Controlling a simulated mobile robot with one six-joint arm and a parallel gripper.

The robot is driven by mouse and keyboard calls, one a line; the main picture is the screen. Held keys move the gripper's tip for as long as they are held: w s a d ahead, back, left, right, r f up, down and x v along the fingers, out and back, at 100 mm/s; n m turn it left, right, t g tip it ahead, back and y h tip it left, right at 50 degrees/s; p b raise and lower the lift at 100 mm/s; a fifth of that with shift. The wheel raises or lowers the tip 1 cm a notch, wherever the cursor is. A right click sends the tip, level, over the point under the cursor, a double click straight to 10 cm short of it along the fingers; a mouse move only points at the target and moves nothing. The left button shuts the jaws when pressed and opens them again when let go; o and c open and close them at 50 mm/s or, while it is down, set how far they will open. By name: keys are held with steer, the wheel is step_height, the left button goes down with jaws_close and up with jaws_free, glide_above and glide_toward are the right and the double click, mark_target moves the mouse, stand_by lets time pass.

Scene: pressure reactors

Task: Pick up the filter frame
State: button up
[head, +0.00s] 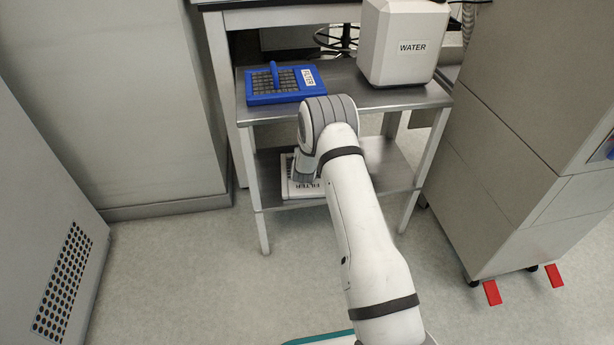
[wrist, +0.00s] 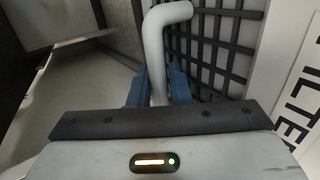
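A white filter frame (head: 302,189) with a dark grid and a FILTER label lies on the lower shelf of the metal table. The arm partly covers it in the head view. The wrist view shows its dark grid (wrist: 208,50) and its pale bent handle (wrist: 156,48). My gripper (wrist: 157,85) has its blue fingers on both sides of the handle, with no clear gap, so it appears shut on it. A second, blue filter frame (head: 262,99) with an upright handle and a FILTER label lies on the top shelf at left.
A white WATER container (head: 402,48) stands on the top shelf (head: 360,98) at right, above the lower shelf (head: 385,165). Grey cabinets flank the table on both sides. The floor (head: 200,270) in front is clear. Red feet (head: 492,292) jut out at the right.

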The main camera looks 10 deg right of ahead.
steer(key=shift+c, duration=0.3)
jaws_close()
